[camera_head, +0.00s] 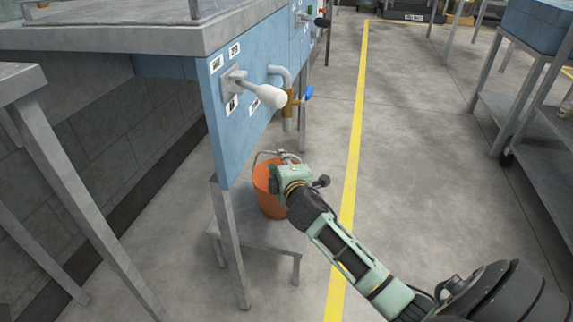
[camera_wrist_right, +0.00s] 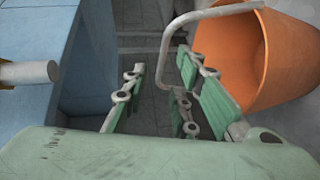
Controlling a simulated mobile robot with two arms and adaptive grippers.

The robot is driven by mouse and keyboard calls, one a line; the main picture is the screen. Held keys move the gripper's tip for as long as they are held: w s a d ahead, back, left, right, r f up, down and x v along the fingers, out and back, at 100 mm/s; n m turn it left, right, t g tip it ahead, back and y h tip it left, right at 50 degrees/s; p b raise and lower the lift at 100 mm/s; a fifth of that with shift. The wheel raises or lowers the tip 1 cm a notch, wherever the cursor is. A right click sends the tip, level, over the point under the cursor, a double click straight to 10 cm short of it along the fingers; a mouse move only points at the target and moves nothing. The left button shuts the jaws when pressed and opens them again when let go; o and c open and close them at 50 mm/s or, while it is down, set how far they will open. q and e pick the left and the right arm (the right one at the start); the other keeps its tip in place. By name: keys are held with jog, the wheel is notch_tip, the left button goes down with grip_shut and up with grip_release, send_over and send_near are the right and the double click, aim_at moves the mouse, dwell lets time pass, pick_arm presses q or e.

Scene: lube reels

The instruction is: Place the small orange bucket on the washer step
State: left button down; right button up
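The small orange bucket (camera_head: 267,198) is upright over the low grey washer step (camera_head: 244,232) and appears to rest on it; my right arm hides part of its right side. My right gripper (camera_head: 287,160) is at the bucket's rim, beside its raised metal handle. In the right wrist view the bucket (camera_wrist_right: 286,62) is at the upper right. Its handle (camera_wrist_right: 205,14) curves down close to the right-hand finger. The fingers of my right gripper (camera_wrist_right: 163,85) are spread apart there, with a clear gap between them. My left gripper is not in view.
The blue washer panel (camera_head: 232,130) stands just above the step, with a white-ended lever (camera_head: 268,95) and a brass tap (camera_head: 288,103) sticking out. A grey bench (camera_head: 120,38) is at the left. A metal cart (camera_head: 525,115) stands at the right. The floor between is clear.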

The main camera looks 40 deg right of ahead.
jog(key=p+v, duration=0.1)
jog(key=v, duration=0.5)
jog(key=shift+p, duration=0.35)
